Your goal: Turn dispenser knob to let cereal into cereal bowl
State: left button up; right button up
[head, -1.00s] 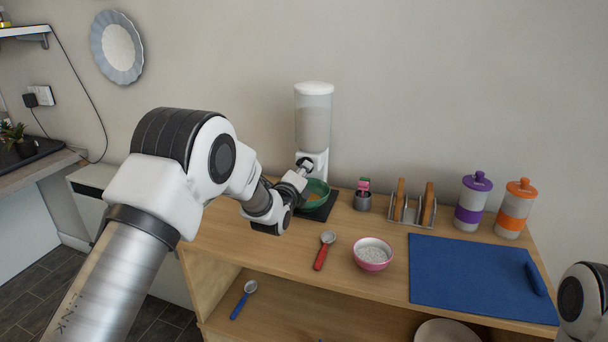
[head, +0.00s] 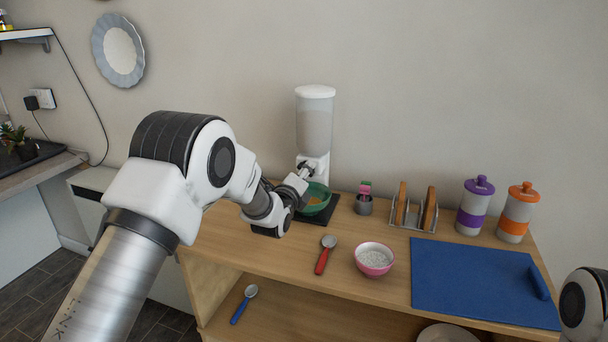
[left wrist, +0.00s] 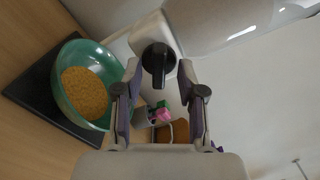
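The cereal dispenser (head: 314,128) stands against the wall, with a clear hopper, white lid and white base. Its black knob (left wrist: 158,62) shows in the left wrist view. My left gripper (head: 306,168) is at the dispenser's front; in the left wrist view (left wrist: 159,68) its two fingers are apart, one on each side of the knob, with gaps visible. The green cereal bowl (left wrist: 112,58) sits under the dispenser on a black base and holds orange-brown cereal; it also shows in the head view (head: 325,204). My right gripper is out of view.
On the wooden counter are a small cup (head: 363,206), a toast rack (head: 413,215), a red spoon (head: 322,262), a pink bowl (head: 374,268), a blue mat (head: 470,285) and two canisters (head: 473,205) (head: 515,213). A blue spoon (head: 242,305) lies on the shelf below.

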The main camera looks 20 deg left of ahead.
pick_arm(q)
jog(key=shift+s, duration=0.1)
jog(key=s, duration=1.2)
jog(key=shift+a, duration=0.2)
jog(key=shift+w, duration=0.1)
